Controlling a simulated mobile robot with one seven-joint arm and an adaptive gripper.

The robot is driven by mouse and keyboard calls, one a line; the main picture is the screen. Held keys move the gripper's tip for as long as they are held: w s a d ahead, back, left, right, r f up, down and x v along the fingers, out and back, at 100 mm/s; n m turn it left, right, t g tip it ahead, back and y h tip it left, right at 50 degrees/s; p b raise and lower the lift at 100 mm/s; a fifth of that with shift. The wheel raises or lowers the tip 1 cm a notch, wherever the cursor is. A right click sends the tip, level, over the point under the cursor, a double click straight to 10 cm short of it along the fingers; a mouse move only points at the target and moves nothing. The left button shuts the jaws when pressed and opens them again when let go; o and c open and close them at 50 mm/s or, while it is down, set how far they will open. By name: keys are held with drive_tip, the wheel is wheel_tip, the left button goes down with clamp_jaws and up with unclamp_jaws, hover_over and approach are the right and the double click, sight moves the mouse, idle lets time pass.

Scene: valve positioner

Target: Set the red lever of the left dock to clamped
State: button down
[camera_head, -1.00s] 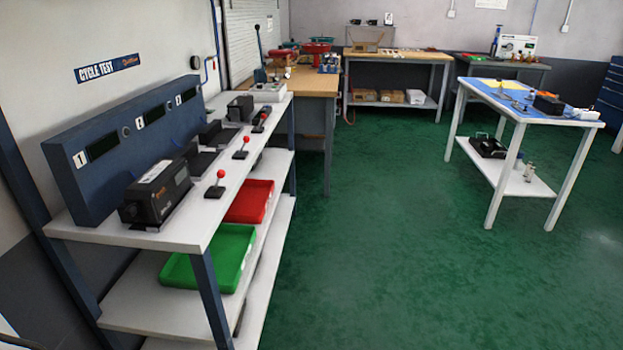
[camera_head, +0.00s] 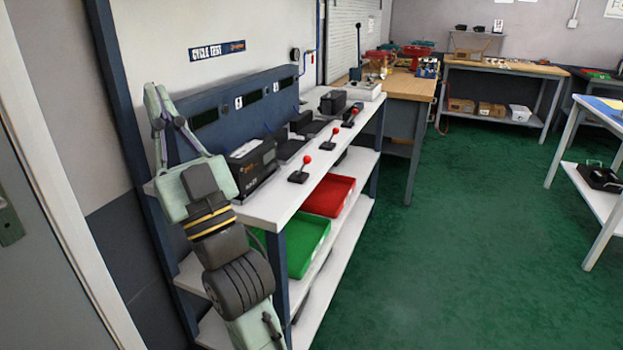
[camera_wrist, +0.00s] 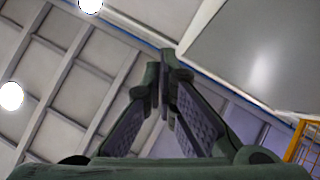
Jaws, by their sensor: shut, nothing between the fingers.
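The left dock holds a black box-shaped device (camera_head: 252,168) at the near end of the white bench top. In front of it is the nearest red-knobbed lever (camera_head: 306,161) on a small black base. It stands roughly upright; its exact setting is too small to tell. My gripper (camera_head: 156,90) points upward at the left, in front of the dark blue panel and wall, well apart from the lever. In the wrist view my gripper (camera_wrist: 166,65) has its fingertips together with nothing between them, against the ceiling. The panel's left number is hidden behind my arm.
Two more red-knobbed levers (camera_head: 334,132) (camera_head: 353,112) stand farther along the bench. A green tray (camera_head: 305,245) and a red tray (camera_head: 328,196) sit on the shelf below. A wooden workbench (camera_head: 410,87) adjoins the far end. The green floor (camera_head: 450,250) to the right is clear.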

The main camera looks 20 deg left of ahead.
drive_tip(key=w+d+f+m+t+h+b, duration=0.1)
drive_tip(key=w+d+f+m+t+h, duration=0.2)
drive_tip(key=w+f, duration=0.45)
drive_tip(key=w+d+f+m+t+h+b, duration=0.1)
drive_tip(key=w+d+f+m+h, duration=0.15)
drive_tip(key=w+f+h, duration=0.4)
drive_tip(key=w+d+f+m+h+b, duration=0.1)
drive_tip(key=w+d+f, duration=0.3)
drive_tip(key=w+f, duration=0.2)
drive_tip(key=w+d+f+m+h+b, duration=0.1)
drive_tip(key=w+d+f+m+h, duration=0.1)
drive_tip(key=w+d+f, duration=0.3)
wheel_tip(320, 180, down, 4)
drive_tip(key=shift+w+d+r+b, duration=0.15)
drive_tip(key=shift+w+d+b, duration=0.15)
drive_tip(key=shift+w, duration=0.2)
drive_tip(key=shift+a+m, duration=0.1)
drive_tip(key=shift+m, duration=0.15)
drive_tip(key=p, duration=0.4)
approach(307, 162)
drive_tip(key=x, duration=0.5)
drive_tip(key=shift+w+a+r, duration=0.15)
drive_tip(key=shift+w+r, duration=0.05)
drive_tip(key=shift+r, duration=0.1)
drive_tip(key=shift+w+a, duration=0.45)
drive_tip(key=shift+w, duration=0.05)
